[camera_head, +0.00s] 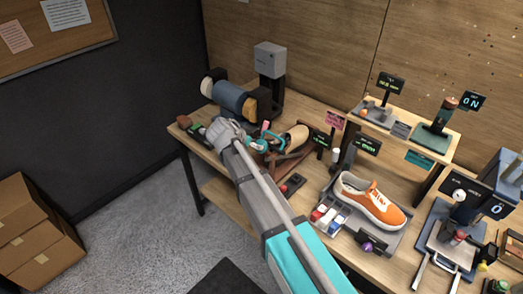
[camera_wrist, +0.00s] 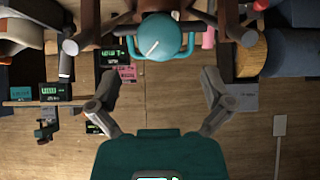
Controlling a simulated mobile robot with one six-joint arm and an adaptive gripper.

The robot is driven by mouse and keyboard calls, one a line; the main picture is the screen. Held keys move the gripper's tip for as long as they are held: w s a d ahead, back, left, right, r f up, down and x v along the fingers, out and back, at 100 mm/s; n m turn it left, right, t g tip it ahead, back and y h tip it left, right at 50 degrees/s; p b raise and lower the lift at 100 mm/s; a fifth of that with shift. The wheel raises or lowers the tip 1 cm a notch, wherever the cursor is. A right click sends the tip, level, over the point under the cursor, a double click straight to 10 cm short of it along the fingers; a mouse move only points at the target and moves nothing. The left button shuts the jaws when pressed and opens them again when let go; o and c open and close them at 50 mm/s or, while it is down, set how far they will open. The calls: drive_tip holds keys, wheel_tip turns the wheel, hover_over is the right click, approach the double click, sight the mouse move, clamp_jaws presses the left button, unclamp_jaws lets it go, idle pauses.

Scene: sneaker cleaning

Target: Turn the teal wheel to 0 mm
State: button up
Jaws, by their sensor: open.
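The teal wheel (camera_wrist: 159,37) faces the wrist camera at the top middle of its view. It is a round teal knob with a white pointer line and a teal bar handle behind it. The pointer runs from lower left to upper right. In the head view, teal parts of the wheel (camera_head: 271,135) show beside a brown stand, partly hidden by my arm. My gripper (camera_wrist: 158,84) is open and empty, its two fingers spread below the wheel in the wrist view and apart from it. In the head view, my gripper (camera_head: 238,134) is over the left of the table.
A small display (camera_wrist: 112,57) with green text, too small to read, is left of the wheel. A blue roller (camera_head: 236,99) stands behind my gripper. An orange sneaker (camera_head: 371,203) sits on a grey tray to the right. Several small signs crowd the wooden table.

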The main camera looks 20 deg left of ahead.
sight(260, 144)
drive_tip(key=shift+b+x, duration=2)
drive_tip(key=shift+x, duration=1.25)
drive_tip(key=c, duration=1)
drive_tip(key=shift+n, duration=0.3)
drive_tip(key=n+h, duration=0.1)
drive_tip(key=n, duration=0.2)
drive_tip(key=n+h+b, duration=0.1)
drive_tip(key=n, duration=0.3)
drive_tip(key=shift+a, duration=0.1)
drive_tip(key=shift+n, duration=0.3)
